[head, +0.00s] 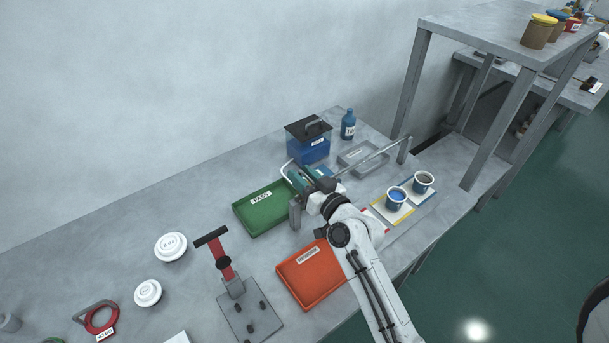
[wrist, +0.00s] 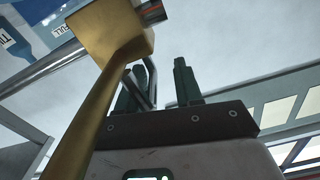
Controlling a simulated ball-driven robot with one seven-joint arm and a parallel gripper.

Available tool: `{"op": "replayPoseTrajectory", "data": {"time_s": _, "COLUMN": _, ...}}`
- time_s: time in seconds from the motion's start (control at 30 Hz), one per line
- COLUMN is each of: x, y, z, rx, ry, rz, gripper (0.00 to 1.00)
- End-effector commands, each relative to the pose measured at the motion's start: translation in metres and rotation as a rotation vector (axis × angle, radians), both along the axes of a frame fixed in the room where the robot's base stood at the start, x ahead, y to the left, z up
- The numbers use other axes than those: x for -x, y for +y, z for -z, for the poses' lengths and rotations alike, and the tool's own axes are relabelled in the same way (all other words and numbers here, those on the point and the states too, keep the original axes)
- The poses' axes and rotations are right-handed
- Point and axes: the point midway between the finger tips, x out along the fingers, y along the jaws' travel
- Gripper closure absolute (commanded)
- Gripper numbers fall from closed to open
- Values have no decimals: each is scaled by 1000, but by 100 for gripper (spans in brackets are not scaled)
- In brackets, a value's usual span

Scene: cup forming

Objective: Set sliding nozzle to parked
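The sliding nozzle shows in the wrist view as a brass block (wrist: 112,32) with a brass tube running down from it, close to the camera. A grey rail (head: 372,158) runs above the bench between two posts; it also shows in the wrist view beside the block. A thin bent metal handle (head: 286,169) stands at the rail's left part, beside my gripper (head: 308,174). In the wrist view, my gripper's two dark green fingers (wrist: 160,88) are apart, with the bent rod close to the left finger. I cannot tell whether they touch. My arm hides the nozzle in the head view.
Two cups, one blue-filled (head: 396,198) and one grey-brown-filled (head: 423,181), stand on coloured mats at the right. A green tray (head: 262,213), an orange tray (head: 308,280), a blue lidded box (head: 309,150), a blue bottle (head: 348,124) and a red-lever press (head: 222,255) surround my arm.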

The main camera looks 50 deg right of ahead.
Motion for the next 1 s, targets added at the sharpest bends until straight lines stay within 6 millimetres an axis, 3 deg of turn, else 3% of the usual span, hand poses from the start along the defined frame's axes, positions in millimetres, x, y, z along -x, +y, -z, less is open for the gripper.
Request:
{"op": "replayPoseTrajectory", "data": {"time_s": 0.37, "x": 8, "y": 1, "z": 2, "rx": 0, "ry": 0, "rz": 3, "gripper": 62}}
{"op": "replayPoseTrajectory", "data": {"time_s": 0.8, "x": 82, "y": 23, "z": 4, "rx": -1, "ry": 2, "rz": 1, "gripper": 62}}
{"op": "replayPoseTrajectory", "data": {"time_s": 1.0, "x": 100, "y": 29, "z": 2, "rx": 0, "ry": 1, "rz": 1, "gripper": 62}}
